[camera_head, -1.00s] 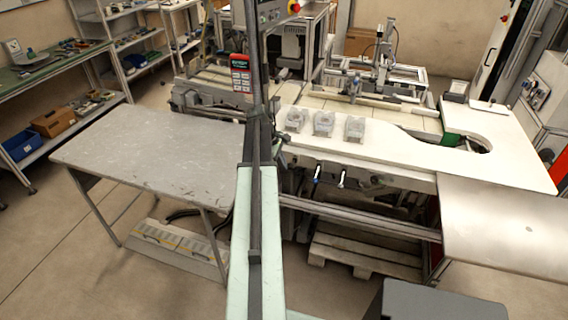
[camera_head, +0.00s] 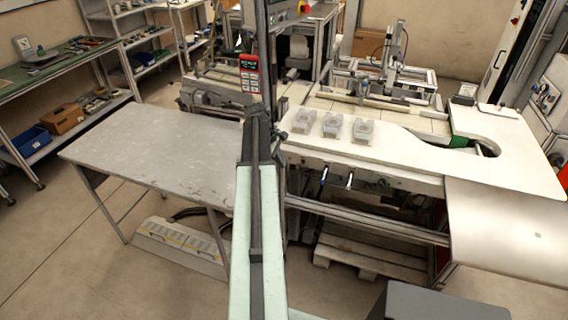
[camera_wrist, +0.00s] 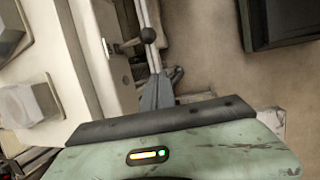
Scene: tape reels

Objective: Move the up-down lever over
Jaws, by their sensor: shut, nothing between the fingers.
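Two small levers hang at the front edge of the white-topped machine in the head view: a left lever (camera_head: 323,176) and a right lever (camera_head: 350,180) with a pale handle. I cannot tell from the pictures which one is the up-down lever. In the wrist view a lever with a dark ball knob (camera_wrist: 149,34) sticks out from a pale panel. My gripper (camera_wrist: 158,88) is shut and empty, just below that knob in the picture and apparently apart from it. In the head view my own arm hides the gripper.
The white machine top (camera_head: 420,155) carries three clear blocks (camera_head: 331,125). A grey table (camera_head: 150,150) stands left of my arm, and a metal sheet (camera_head: 505,215) juts out at the right. A wooden pallet (camera_head: 370,258) lies under the machine. Open floor shows at lower left.

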